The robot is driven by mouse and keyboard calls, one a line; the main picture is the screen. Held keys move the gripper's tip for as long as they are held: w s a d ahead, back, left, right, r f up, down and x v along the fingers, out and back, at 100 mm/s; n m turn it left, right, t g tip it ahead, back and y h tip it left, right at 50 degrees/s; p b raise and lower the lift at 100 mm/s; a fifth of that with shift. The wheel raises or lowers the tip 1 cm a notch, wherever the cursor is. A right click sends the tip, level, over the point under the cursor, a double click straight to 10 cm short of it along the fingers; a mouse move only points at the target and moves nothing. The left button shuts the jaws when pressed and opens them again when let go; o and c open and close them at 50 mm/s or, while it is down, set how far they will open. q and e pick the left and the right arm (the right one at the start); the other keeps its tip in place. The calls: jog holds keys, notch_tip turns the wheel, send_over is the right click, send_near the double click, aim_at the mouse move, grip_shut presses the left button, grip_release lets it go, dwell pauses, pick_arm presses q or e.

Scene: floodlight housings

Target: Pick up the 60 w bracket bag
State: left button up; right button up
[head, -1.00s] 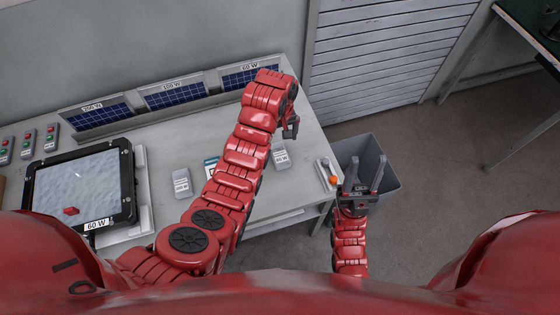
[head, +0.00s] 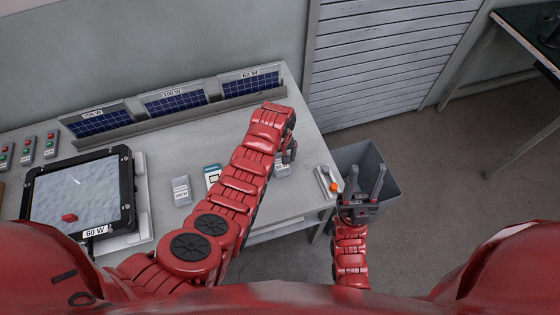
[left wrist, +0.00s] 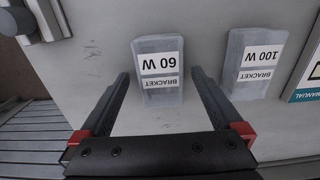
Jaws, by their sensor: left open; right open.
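The 60 W bracket bag (left wrist: 161,93) is a clear, pale bag with a white label, lying flat on the grey table. In the left wrist view it lies between the open fingers of my left gripper (left wrist: 160,75), with bare table showing on both sides; I cannot tell the remaining height. In the head view the bag (head: 282,170) is partly hidden by my left gripper (head: 289,156). My right gripper (head: 363,182) is open and empty, in front of the grey bin.
A 100 W bracket bag (left wrist: 254,65) lies beside it, then a manual (left wrist: 308,80). Another bag (head: 181,190) lies further left. A tool with an orange end (head: 333,186) lies near the table's right edge, by the grey bin (head: 385,165). Solar panels (head: 175,99) line the back.

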pick_arm(q)
jog(key=shift+f, duration=0.4)
jog(key=shift+c, duration=0.2)
jog(key=c, duration=1.4)
